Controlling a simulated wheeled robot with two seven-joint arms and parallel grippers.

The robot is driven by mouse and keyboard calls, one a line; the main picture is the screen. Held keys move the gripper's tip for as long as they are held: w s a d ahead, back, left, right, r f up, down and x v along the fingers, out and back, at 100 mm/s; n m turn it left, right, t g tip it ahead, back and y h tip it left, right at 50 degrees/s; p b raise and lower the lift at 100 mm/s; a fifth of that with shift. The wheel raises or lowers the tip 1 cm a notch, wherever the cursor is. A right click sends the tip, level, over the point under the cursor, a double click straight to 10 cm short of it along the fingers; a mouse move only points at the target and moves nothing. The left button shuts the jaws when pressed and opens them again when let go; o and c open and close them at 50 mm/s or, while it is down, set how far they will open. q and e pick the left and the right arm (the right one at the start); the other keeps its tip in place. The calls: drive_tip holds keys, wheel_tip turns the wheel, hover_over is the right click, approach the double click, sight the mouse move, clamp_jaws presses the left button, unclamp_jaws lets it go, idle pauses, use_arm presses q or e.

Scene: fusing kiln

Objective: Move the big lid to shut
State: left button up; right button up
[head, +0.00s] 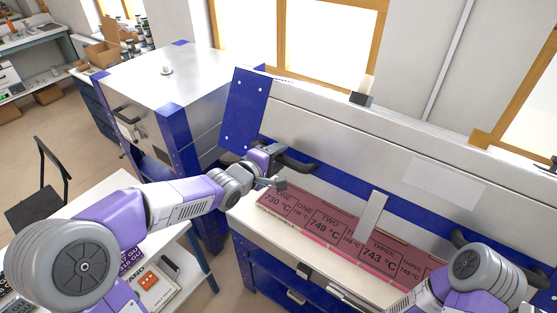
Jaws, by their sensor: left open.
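The big lid (350,131) is the long white and blue panel of the wide kiln. It stands raised and tilted back above the kiln body. A dark bar handle (299,163) sits on its left part, and another dark handle shows at the right (459,239), partly behind my right arm. My left gripper (274,168) is open at the left end of the left handle. I cannot tell whether its fingers are around the bar or touch it. My right arm reaches in at the lower right; its gripper is not visible.
A pink board with temperature labels (322,231) lies along the kiln's front ledge, with a pale upright strip (371,214) at it. A white and blue box-shaped unit (160,82) stands left. A white table (120,190) and a dark chair (42,190) are at left.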

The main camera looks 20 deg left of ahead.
use_arm(q)
drive_tip(key=shift+w+d+f, duration=0.1)
drive_tip(key=shift+w, duration=0.15)
use_arm(e)
drive_tip(key=shift+f, duration=0.1)
use_arm(q)
clamp_jaws()
